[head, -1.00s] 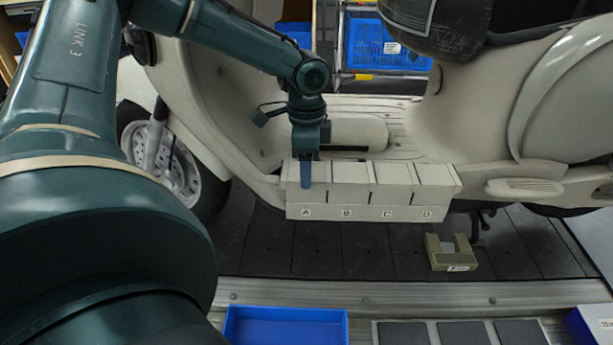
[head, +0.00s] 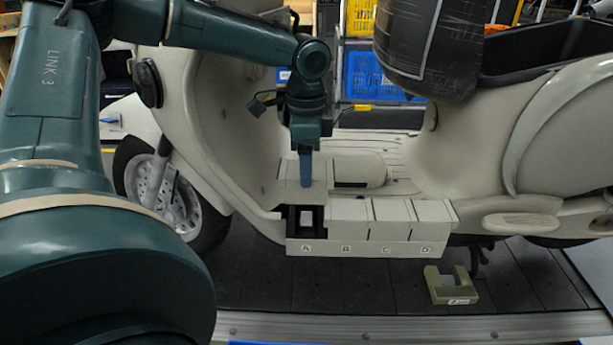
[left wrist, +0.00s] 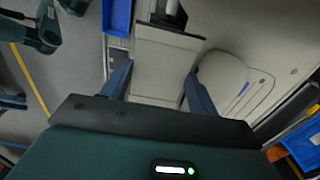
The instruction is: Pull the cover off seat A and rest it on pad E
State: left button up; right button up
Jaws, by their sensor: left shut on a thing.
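My left gripper (head: 305,172) is shut on the pale cover (head: 288,180) and holds it above the row of seats. In the left wrist view the cover (left wrist: 162,68) sits between the two blue fingers (left wrist: 157,88). Below it, seat A (head: 293,222) is uncovered, a dark recess with a light block inside. The seats beside it, B, C and D, keep their pale covers (head: 348,213). My right gripper is not in view.
The seat row stands against the cream scooter body (head: 225,125). A small olive U-shaped block (head: 452,288) with a label lies on the dark slats (head: 370,285) to the right. A metal rail (head: 400,327) crosses the front. Blue crates (head: 372,75) stand behind.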

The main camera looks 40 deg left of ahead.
pick_arm(q)
jog(key=shift+r, duration=0.35)
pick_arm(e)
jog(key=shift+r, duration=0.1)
pick_arm(q)
jog(key=shift+r+p, duration=0.75)
jog(key=shift+p, duration=0.2)
jog(key=shift+r+p, duration=0.75)
jog(key=shift+p, duration=0.1)
jog(key=shift+r+p, duration=0.6)
jog(key=shift+p, duration=0.2)
notch_tip(320, 180, up, 3)
jog(key=p, duration=0.3)
jog(key=shift+f, duration=0.1)
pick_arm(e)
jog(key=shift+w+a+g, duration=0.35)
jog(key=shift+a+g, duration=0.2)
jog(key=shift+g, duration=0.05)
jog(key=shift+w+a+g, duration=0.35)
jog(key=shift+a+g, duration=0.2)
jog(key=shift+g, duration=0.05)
